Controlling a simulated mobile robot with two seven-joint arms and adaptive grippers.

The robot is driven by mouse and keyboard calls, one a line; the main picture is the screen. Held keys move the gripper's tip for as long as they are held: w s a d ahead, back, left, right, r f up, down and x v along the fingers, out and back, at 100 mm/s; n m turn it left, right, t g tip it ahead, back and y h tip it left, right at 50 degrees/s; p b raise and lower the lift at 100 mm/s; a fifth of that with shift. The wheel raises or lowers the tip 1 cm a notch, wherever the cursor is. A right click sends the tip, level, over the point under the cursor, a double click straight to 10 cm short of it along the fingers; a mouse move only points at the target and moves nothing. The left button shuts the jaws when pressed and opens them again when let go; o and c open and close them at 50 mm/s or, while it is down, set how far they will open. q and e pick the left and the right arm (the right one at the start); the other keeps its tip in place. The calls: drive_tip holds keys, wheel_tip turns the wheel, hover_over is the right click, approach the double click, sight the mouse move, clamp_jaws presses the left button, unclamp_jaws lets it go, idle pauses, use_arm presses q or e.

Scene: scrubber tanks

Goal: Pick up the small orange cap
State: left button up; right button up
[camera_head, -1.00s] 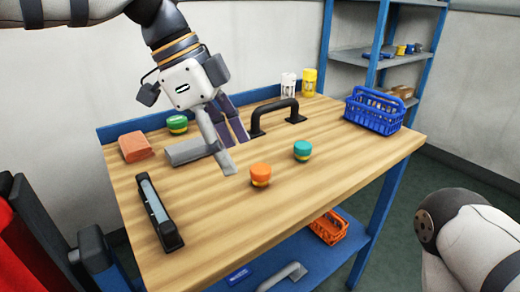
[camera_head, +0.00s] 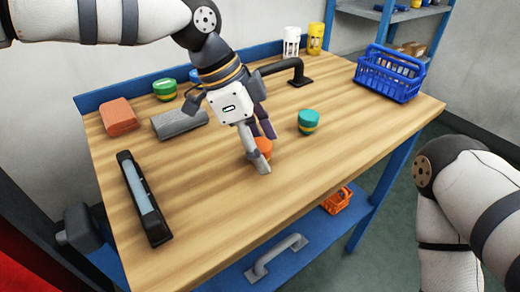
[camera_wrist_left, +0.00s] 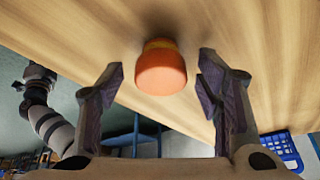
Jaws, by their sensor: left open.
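The small orange cap (camera_head: 264,147) stands on the wooden workbench (camera_head: 215,205), partly hidden behind my left gripper (camera_head: 266,154) in the head view. The left wrist view shows the cap (camera_wrist_left: 161,71) with its orange body and a yellow band. My left gripper (camera_wrist_left: 161,64) is open there, with a dark-padded finger on each side of the cap and a visible gap on both sides. Neither finger appears to touch it. My right arm shows at the right of the head view, but its gripper is out of view.
A teal cap (camera_head: 308,121) stands right of the orange one. A green cap (camera_head: 165,89), grey roll (camera_head: 180,123) and orange-red block (camera_head: 119,116) lie left. A black handle (camera_head: 290,72) and blue basket (camera_head: 388,75) are farther back. The front middle of the bench is clear.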

use_arm(q)
drive_tip(key=c, duration=1.1)
drive_tip(key=shift+o, duration=0.2)
